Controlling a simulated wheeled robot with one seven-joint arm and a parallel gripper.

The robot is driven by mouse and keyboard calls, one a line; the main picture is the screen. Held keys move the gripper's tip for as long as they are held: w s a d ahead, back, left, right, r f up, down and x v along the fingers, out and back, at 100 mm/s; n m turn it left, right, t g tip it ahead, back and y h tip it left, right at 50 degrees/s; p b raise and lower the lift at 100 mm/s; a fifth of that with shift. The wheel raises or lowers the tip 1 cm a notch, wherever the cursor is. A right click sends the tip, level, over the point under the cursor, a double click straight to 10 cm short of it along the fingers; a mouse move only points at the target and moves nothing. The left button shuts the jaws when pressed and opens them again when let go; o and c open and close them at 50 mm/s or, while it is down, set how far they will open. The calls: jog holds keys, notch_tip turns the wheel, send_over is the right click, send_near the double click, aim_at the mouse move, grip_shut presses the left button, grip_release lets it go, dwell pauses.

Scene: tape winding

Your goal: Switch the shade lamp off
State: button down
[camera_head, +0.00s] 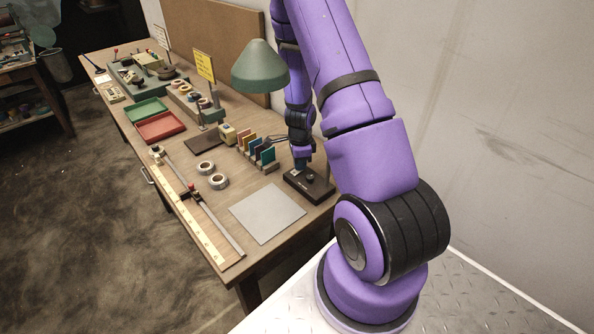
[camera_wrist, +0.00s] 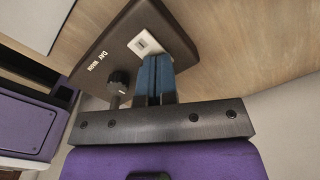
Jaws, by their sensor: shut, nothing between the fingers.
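The shade lamp (camera_head: 260,67) has a green conical shade above the bench; I see no clear glow, and my arm hides part of its stand. A dark box (camera_head: 309,189) sits on the bench below my arm. In the wrist view the box (camera_wrist: 98,50) carries the lettering "DAY WARM", a white rocker switch (camera_wrist: 145,43) and a dark round knob (camera_wrist: 119,81). My gripper (camera_wrist: 155,62) is shut and empty, with its blue fingertips right at the switch's near edge. I cannot tell whether they touch it. In the head view my gripper (camera_head: 299,168) points down over the box.
A grey sheet (camera_head: 267,212) lies left of the box. A rack of coloured cards (camera_head: 258,150) stands behind, and tape rolls (camera_head: 218,181) lie further left. A long ruler rig (camera_head: 200,215) runs along the front edge. A wall (camera_head: 480,90) is close on the right.

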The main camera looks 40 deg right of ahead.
jog(key=shift+f, duration=0.15)
jog(key=shift+r, duration=3.55)
